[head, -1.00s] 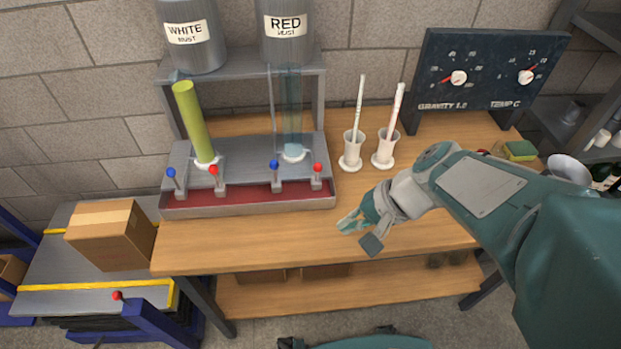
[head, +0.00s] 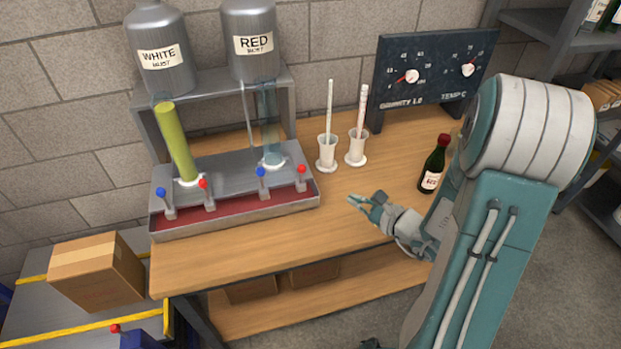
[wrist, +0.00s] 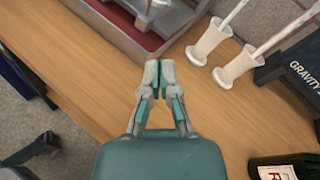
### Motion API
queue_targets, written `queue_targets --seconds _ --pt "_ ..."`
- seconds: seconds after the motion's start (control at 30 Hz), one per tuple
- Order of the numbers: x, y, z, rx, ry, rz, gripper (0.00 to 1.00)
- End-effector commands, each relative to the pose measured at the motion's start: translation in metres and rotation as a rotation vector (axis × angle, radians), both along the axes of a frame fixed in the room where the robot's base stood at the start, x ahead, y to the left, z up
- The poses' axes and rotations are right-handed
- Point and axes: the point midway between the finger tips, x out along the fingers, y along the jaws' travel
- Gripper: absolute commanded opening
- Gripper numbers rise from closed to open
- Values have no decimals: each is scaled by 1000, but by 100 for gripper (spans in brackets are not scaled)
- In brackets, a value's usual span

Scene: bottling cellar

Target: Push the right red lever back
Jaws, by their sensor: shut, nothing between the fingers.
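The right red lever (head: 301,178) has a red ball knob on a short grey stem. It stands at the right end of the metal tray station (head: 235,214), under the tank labelled RED (head: 250,44). A blue lever (head: 261,183) stands just left of it. Another red lever (head: 204,194) and blue lever (head: 165,202) stand further left. My gripper (head: 366,200) is shut and empty above the wooden bench, right of the tray and apart from the levers. In the wrist view my gripper (wrist: 160,78) points toward the tray's corner (wrist: 165,38); no lever knob is clear there.
Two white holders, one left (head: 327,152) and one right (head: 357,148), hold thin tubes behind my gripper. A dark bottle (head: 433,165) stands right of it. A gauge panel (head: 425,82) is at the back. Bare bench (head: 290,232) lies in front of the tray.

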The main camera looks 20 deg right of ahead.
Motion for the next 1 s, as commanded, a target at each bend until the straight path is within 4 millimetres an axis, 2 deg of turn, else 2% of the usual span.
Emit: queue_targets --seconds 0.3,0.5,0.7,1.0 --pt "49 38 -11 -11 1 9 0" --pt "79 54 -14 -9 -1 8 0" --pt "94 68 0 -6 -2 5 0" --pt "98 75 3 -8 1 4 0"
